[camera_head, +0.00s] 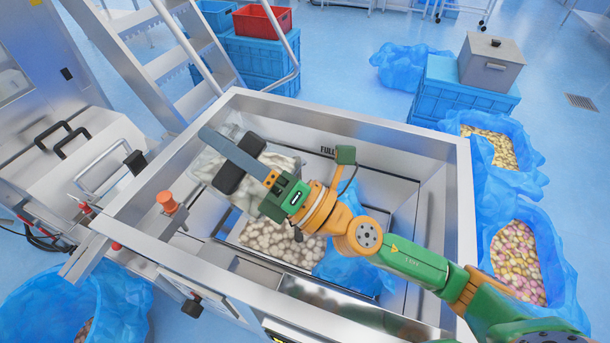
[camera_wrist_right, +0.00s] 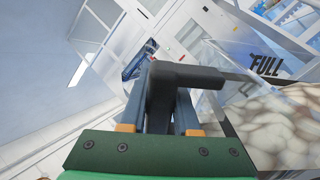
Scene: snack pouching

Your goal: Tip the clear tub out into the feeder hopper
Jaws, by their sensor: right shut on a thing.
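The gripper and tub are over the left part of the steel feeder hopper (camera_head: 395,133). A pile of pale pieces (camera_head: 282,243) lies in the hopper below. In the right wrist view, the fingers (camera_wrist_right: 172,95) close around a dark grip, with pale pieces (camera_wrist_right: 285,128) at right. My left gripper is not in view.
A crumpled blue bag (camera_head: 345,262) lies inside the hopper beside the pile. Filled blue bags (camera_head: 522,252) stand along the right side. A grey lidded box (camera_head: 490,65) sits on blue crates. A step ladder (camera_head: 135,45) stands behind left.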

